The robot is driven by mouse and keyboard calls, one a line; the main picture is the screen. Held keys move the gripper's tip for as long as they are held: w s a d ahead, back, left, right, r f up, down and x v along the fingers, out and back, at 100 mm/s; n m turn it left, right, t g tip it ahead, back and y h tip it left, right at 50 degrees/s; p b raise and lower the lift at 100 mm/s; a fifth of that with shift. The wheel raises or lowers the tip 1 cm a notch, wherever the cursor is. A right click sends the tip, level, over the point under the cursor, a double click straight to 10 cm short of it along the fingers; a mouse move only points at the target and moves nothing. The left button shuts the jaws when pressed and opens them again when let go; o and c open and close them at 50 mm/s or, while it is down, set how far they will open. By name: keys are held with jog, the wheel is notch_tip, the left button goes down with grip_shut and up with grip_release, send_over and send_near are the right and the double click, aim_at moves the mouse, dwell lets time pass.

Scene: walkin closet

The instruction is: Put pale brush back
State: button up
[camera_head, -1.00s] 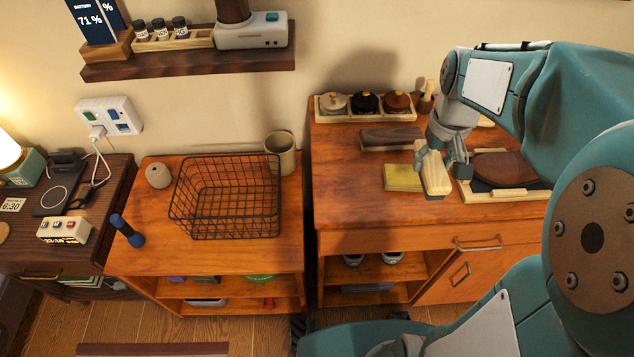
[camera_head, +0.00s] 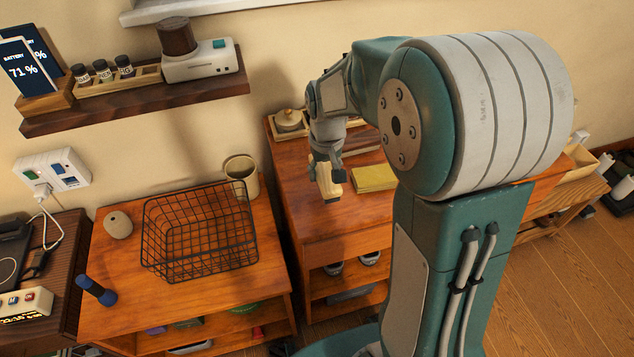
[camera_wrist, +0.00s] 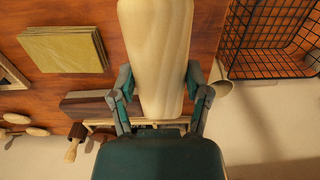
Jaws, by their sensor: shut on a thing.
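The pale brush (camera_head: 328,181) is in my gripper (camera_head: 325,170), held above the left part of the orange wooden cabinet (camera_head: 300,225). In the wrist view the brush's pale wooden back (camera_wrist: 158,60) fills the middle, with a finger of my gripper (camera_wrist: 160,95) on each side. My gripper is shut on it. The yellow cloth (camera_head: 374,178) lies on the cabinet top just right of the brush, and it also shows in the wrist view (camera_wrist: 62,50). My arm hides much of the cabinet top.
A black wire basket (camera_head: 200,232) stands on the lower cabinet to the left, with a beige cup (camera_head: 241,175) behind it. A dark brown block (camera_wrist: 95,103) lies behind the cloth. A wooden shelf (camera_head: 140,100) with several items hangs on the wall above.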

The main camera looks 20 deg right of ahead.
aim_at(319, 193)
jog(key=shift+w+a+f, duration=0.5)
jog(key=shift+f, duration=0.3)
jog(key=shift+w+f, duration=0.2)
jog(key=shift+f, duration=0.1)
jog(key=shift+w+d+f, duration=0.2)
jog(key=shift+d, duration=0.05)
jog(key=f, duration=0.1)
jog(key=d+f, duration=0.1)
jog(key=f, duration=0.1)
jog(key=shift+w+f, duration=0.1)
jog(key=shift+a+f, duration=0.2)
jog(key=shift+a, duration=0.6)
jog(key=o, duration=1)
jog(key=shift+o, duration=0.7)
jog(key=shift+d, duration=0.5)
